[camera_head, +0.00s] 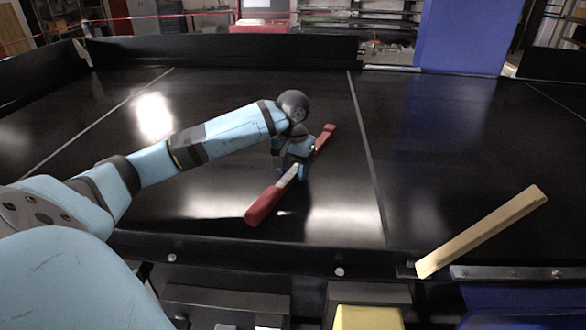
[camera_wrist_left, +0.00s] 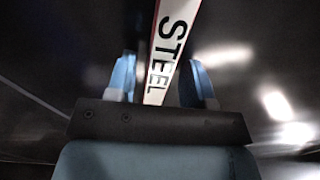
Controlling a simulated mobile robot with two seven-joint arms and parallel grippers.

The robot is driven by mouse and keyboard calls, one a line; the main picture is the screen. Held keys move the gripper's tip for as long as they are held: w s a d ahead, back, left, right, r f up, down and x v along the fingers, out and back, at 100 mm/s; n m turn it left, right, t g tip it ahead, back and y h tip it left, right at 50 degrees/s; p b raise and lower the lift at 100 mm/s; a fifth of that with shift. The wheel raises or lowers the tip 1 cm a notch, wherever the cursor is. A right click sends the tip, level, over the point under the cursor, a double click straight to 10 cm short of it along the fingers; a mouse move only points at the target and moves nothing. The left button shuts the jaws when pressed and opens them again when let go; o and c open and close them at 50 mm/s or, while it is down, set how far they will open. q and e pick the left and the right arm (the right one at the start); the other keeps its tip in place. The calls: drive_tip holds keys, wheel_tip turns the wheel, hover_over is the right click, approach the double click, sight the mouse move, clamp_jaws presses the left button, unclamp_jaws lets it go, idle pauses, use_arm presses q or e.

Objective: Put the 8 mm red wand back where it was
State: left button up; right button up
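The red wand (camera_head: 263,206) has red ends and a pale middle. It lies diagonally on the black conveyor belt (camera_head: 220,190) in the head view, or very close above it. In the left wrist view the wand (camera_wrist_left: 170,45) shows a white face with the word "STEEL". My left gripper (camera_head: 291,170) is over the wand's middle, pointing down. Its two blue fingers (camera_wrist_left: 160,75) stand on either side of the wand, with a narrow dark gap at each side. The gripper looks open. The wand's 8 mm size cannot be read. My right gripper is not in view.
A tan bar (camera_head: 482,232) lies at the right, with its near end at the belt's front edge. Low black walls (camera_head: 220,48) border the belt at the back. A blue panel (camera_head: 465,38) stands behind at the right. The belt between wand and tan bar is clear.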

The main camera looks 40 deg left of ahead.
sight(293, 171)
use_arm(q)
drive_tip(key=shift+r, duration=0.15)
drive_tip(key=shift+r+b, duration=1)
drive_tip(key=shift+r, duration=5)
